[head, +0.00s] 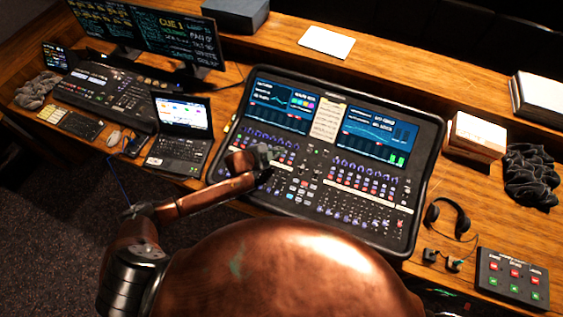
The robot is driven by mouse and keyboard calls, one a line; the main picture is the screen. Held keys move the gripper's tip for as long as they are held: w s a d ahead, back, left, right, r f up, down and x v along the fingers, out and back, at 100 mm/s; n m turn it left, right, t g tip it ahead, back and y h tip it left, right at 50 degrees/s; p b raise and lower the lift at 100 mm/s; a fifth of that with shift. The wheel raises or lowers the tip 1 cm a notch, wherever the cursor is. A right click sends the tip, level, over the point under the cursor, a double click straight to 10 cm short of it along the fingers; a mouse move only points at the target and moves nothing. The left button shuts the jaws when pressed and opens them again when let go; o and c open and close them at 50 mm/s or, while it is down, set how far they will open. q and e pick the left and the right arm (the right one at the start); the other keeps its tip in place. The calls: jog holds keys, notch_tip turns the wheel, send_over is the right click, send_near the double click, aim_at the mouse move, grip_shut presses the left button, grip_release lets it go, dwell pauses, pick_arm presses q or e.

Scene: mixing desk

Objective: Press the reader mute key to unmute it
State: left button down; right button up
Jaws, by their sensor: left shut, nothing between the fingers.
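The mixing desk (433,150) is a large dark console with two lit screens at its top and rows of faders and small keys below. A small black key box (511,281) with red keys above green keys sits at the lower right; its labels are too small to read. I cannot tell which key is the reader mute key. My left gripper (265,168) is shut and empty over the left part of the console. Whether it touches the surface I cannot tell, and the arm hides some controls below it. My right gripper is not in view.
A laptop (180,130), a lighting keyboard desk (105,95) and monitors (168,35) stand to the left. Headphones (450,214) lie between the console and the key box. Stacked paper (474,136) and dark cloth (530,175) lie at the right.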

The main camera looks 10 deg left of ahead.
pick_arm(q)
jog(key=b, duration=0.4)
send_over(282, 160)
jog(key=s, duration=0.1)
jog(key=f, duration=0.5)
jog(key=shift+a, duration=0.35)
jog(key=shift+f+b, duration=0.4)
jog(key=shift+f, duration=0.3)
jog(key=shift+f, duration=0.4)
jog(key=shift+w+f, duration=0.1)
jog(key=shift+f, duration=0.15)
dwell(0.4)
jog(key=shift+r+p, duration=0.65)
jog(key=shift+r, duration=0.05)
